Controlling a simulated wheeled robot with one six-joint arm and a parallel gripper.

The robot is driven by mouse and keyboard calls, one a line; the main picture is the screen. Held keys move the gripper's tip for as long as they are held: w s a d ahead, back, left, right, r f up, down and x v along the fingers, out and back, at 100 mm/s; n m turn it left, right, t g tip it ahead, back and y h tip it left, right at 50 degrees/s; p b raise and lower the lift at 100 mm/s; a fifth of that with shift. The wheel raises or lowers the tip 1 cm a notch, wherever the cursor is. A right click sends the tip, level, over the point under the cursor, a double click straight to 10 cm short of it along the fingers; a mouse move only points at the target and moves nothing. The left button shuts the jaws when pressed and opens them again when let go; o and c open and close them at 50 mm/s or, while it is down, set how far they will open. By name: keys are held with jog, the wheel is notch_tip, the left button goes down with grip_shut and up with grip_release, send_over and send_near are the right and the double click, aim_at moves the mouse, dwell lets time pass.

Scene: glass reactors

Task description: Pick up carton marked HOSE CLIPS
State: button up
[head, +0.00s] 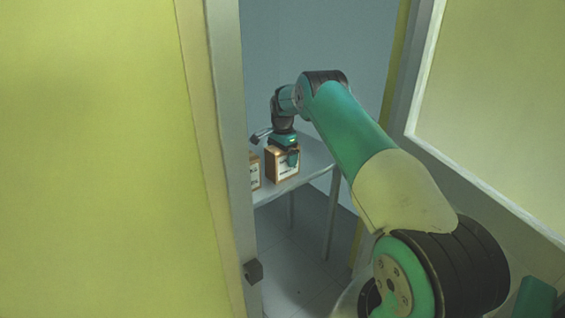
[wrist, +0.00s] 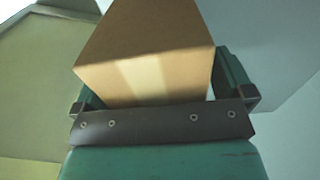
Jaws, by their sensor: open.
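A brown carton with a white label (head: 279,168) stands on a grey table beyond the doorway. Its label is partly covered by my gripper and too small to read. My gripper (head: 290,153) is over the carton's top, pointing down. In the wrist view a plain brown carton (wrist: 150,45) fills the space between the two green fingers of my gripper (wrist: 163,100). The fingers are open, one on each side of it. I cannot tell whether either finger touches it. No marking shows on the faces in the wrist view.
A second labelled carton (head: 254,173) stands just left, partly hidden by the door frame (head: 229,130). The grey table (head: 310,164) has bare top at right. My arm passes through a narrow opening between the yellow panel (head: 95,150) and the right-hand frame (head: 420,75).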

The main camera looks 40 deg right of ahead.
jog(key=c, duration=1.1)
jog(key=shift+r, duration=0.1)
jog(key=shift+c, duration=0.2)
